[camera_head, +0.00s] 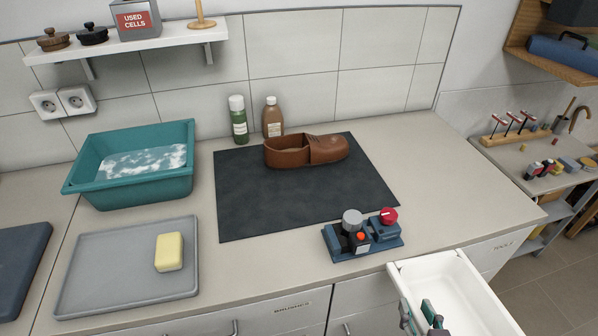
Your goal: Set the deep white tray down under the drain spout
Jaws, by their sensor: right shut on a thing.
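The deep white tray (450,272) is at the bottom right, in front of the counter's front edge and cut off by the frame. Its inside looks empty where it shows. My right gripper (420,314) is at the tray's left wall, with dark and teal fingers, and is shut on that wall. Most of the gripper is below the frame. My left gripper is not in view. I cannot make out a drain spout in this view.
The counter holds a teal basin (128,198) with foamy water, a grey tray (75,290) with yellow soap (169,252), a dark mat (250,205) with a brown shoe (290,152), two bottles and a blue device (362,240). A stand (560,205) and floor (540,280) show at right.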

